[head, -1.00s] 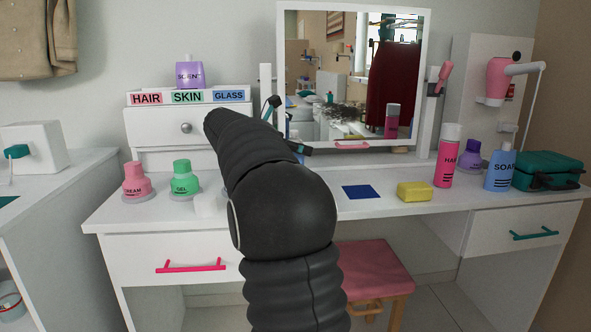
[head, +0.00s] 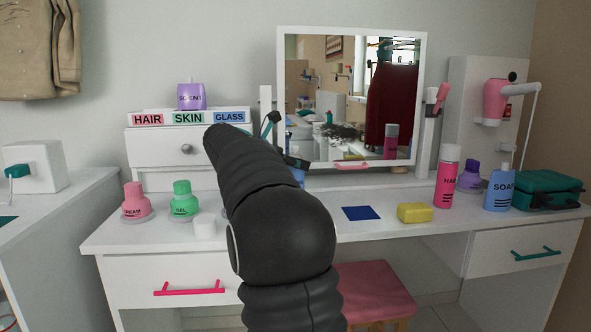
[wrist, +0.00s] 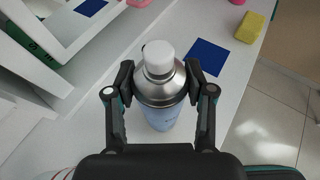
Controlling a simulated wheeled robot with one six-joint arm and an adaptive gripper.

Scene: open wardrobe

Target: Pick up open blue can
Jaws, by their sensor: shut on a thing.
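The blue can (wrist: 162,117) has a silver shoulder and a white top, and it stands upright between my fingers in the wrist view. My gripper (wrist: 160,84) is shut on it around the silver shoulder, one finger on each side. In the head view a blue strip of the can (head: 298,176) shows behind my arm, below my gripper (head: 293,161). My arm hides most of it. The can's base is hidden, so I cannot tell whether it touches the table.
A white cap (head: 204,226) lies by the green gel bottle (head: 184,200). The mirror (head: 345,100) stands close behind the can. A blue square (head: 361,213), a yellow sponge (head: 415,212) and a pink can (head: 447,178) are to the right on the white table (head: 330,205).

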